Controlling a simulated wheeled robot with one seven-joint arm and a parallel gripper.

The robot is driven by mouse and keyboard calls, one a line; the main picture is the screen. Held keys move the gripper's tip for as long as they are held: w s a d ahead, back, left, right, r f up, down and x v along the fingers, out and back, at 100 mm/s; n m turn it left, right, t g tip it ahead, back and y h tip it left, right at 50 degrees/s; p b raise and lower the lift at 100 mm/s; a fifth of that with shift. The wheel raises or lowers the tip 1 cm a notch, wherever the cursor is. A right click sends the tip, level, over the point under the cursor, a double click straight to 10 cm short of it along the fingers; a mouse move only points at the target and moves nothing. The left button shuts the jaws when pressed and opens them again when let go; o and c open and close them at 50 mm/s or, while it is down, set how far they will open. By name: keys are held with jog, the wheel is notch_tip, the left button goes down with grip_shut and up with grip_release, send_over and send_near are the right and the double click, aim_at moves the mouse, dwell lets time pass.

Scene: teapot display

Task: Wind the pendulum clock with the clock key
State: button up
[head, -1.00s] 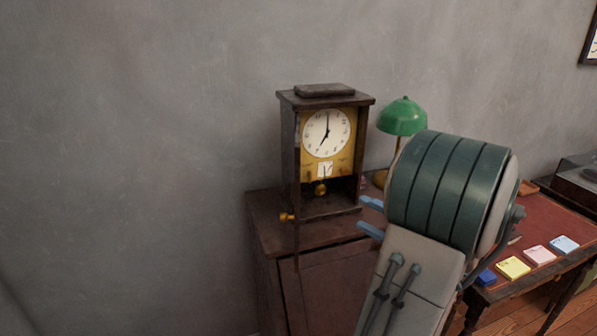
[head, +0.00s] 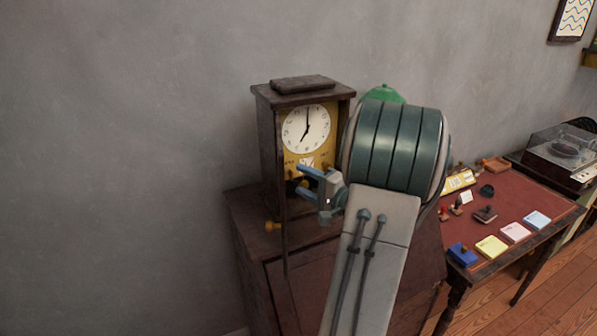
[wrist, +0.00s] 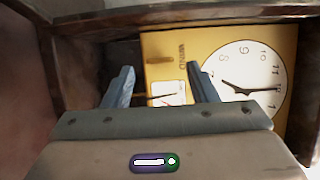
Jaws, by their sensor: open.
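The pendulum clock (head: 264,150) is a dark wooden case with a yellow panel and a white dial. It stands upright on a cabinet, and its front appears open. My gripper (head: 302,179) is open in front of its lower panel. In the wrist view, my gripper's fingers (wrist: 161,80) are spread apart before the yellow panel (wrist: 170,45), with a small white square (wrist: 168,92) between them. The white dial (wrist: 243,82) is to the right, partly behind one finger. The pendulum is mostly hidden by my gripper. I cannot make out the clock key.
The dark cabinet (head: 250,215) is under the clock. A green lamp (head: 383,94) is partly hidden behind my arm. A red-topped desk (head: 520,205) with stamps and coloured pads stands right.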

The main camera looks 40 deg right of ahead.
aim_at(290, 174)
jog(key=shift+w+a, duration=0.15)
jog(key=shift+w, duration=0.5)
jog(key=shift+w+a, duration=0.15)
jog(key=shift+w, duration=0.5)
jog(key=c, duration=1)
jog(key=shift+f, duration=0.1)
jog(key=shift+a+f+m+t+h+b, duration=0.1)
jog(key=shift+m+t+h+b, duration=0.75)
jog(key=shift+m+b, duration=1.7)
jog(key=shift+a+m+t+h+b, duration=0.1)
jog(key=shift+m+t+h+b, duration=0.85)
jog(key=shift+m, duration=2.5)
jog(key=shift+a+f+m+t+h+b, duration=0.1)
jog(key=shift+m+t+h+b, duration=0.6)
jog(key=shift+m+b, duration=2.15)
jog(key=shift+r+m+g+h, duration=0.1)
jog(key=shift+m+g+h, duration=0.2)
jog(key=shift+m+h, duration=0.2)
